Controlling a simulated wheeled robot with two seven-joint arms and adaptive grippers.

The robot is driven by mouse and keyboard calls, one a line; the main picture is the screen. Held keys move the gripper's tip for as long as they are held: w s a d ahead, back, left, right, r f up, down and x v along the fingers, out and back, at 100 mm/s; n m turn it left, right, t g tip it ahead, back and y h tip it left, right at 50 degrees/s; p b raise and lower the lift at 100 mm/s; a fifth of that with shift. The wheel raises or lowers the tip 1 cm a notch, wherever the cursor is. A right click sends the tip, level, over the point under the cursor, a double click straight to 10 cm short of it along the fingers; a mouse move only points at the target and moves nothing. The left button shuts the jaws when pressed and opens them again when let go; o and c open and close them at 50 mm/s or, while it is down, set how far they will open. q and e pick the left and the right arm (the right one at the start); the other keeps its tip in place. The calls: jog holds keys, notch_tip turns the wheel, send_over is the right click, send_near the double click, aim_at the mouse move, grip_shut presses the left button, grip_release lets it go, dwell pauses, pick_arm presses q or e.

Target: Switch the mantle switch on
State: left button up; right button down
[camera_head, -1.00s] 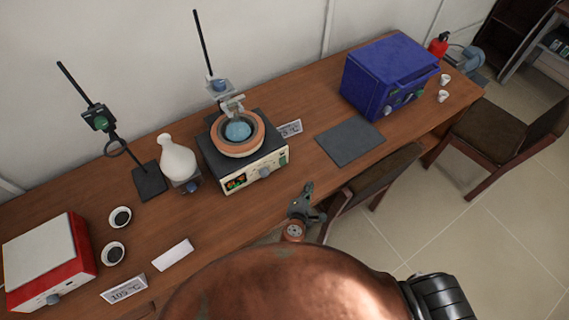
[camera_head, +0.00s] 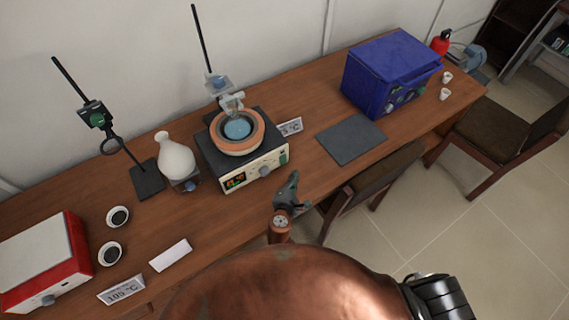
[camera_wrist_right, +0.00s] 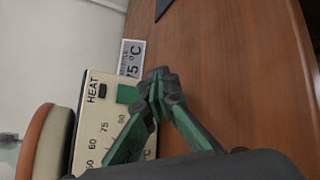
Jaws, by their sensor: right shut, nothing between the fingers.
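The heating mantle (camera_head: 238,180) is a box with a cream front panel and an orange-rimmed bowl on top. A green switch (camera_head: 283,158) sits at the right end of its panel. My right gripper (camera_head: 293,176) is shut and empty, just in front of the panel's right end. In the right wrist view my shut fingertips (camera_wrist_right: 162,76) appear beside the green switch (camera_wrist_right: 127,94) and partly cover the panel (camera_wrist_right: 92,120) with its HEAT label. I cannot tell whether they touch the switch. My left gripper is not in view.
A temperature sign (camera_head: 290,127) stands behind the mantle's right side. A white flask (camera_head: 175,160) and a stand (camera_head: 148,180) are to the left. A chair (camera_head: 375,180) is tucked at the table edge. A dark mat (camera_head: 350,142) and blue furnace (camera_head: 385,75) are to the right.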

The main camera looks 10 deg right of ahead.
aim_at(283, 160)
jog(key=shift+w+a+f+b, duration=0.1)
jog(key=shift+w+a+b, duration=0.15)
jog(key=shift+w, duration=0.45)
jog(key=shift+w+a+f+b, duration=0.1)
jog(key=shift+w+a+b, duration=0.15)
jog(key=shift+w, duration=0.4)
jog(key=shift+w+a+f+b, duration=0.15)
jog(key=shift+w+a, duration=0.1)
jog(key=shift+w, duration=0.45)
jog(key=shift+w, duration=0.15)
jog(key=shift+w+a, duration=0.15)
jog(key=shift+w, duration=0.1)
jog(key=shift+w+a, duration=0.1)
jog(key=shift+w, duration=0.15)
dwell(0.5)
jog(key=shift+s, duration=0.1)
jog(key=shift+s+d+r+p, duration=0.25)
jog(key=shift+s+p, duration=0.15)
jog(key=shift+s, duration=0.15)
jog(key=shift+f, duration=0.1)
